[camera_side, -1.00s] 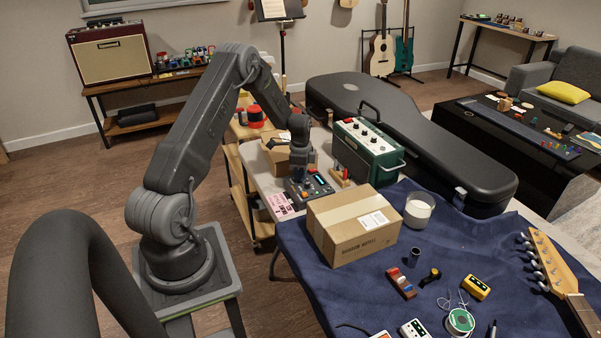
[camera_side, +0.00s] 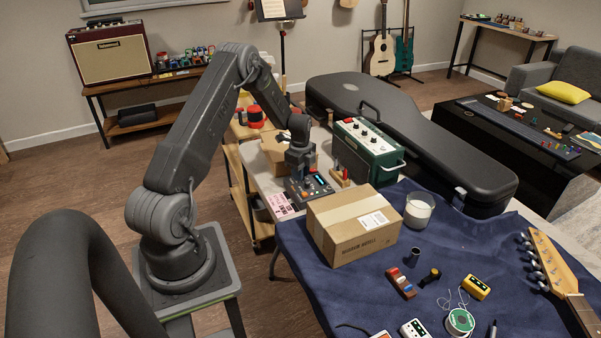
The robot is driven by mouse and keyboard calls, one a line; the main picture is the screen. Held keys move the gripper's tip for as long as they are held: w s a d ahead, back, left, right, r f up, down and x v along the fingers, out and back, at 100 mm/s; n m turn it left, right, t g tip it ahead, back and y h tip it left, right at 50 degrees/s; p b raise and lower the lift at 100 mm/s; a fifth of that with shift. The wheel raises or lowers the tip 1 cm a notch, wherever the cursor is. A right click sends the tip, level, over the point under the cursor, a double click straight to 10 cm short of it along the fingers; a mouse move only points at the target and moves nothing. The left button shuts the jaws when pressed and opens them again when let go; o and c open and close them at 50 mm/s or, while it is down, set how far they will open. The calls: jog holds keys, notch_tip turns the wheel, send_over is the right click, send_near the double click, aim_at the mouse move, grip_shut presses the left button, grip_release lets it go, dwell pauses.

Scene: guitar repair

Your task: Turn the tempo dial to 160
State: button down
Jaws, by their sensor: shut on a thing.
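The small dark device with the tempo dial (camera_side: 318,185) lies on the light table, left of the green amplifier and behind the cardboard box. Small coloured controls and a lit display show on its top. My gripper (camera_side: 299,175) points down over the left part of the device, with its fingertips at the top face. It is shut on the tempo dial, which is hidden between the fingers. The dial's number cannot be read at this size.
A cardboard box (camera_side: 353,225) stands close in front of the device. A green amplifier (camera_side: 367,150) and a black guitar case (camera_side: 420,140) stand to the right. A pink card (camera_side: 279,206) lies at the left. Another box (camera_side: 274,152) sits behind my gripper.

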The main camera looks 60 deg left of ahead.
jog(key=c, duration=1)
grip_release()
notch_tip(320, 180, up, 14)
jog(key=shift+f, duration=0.1)
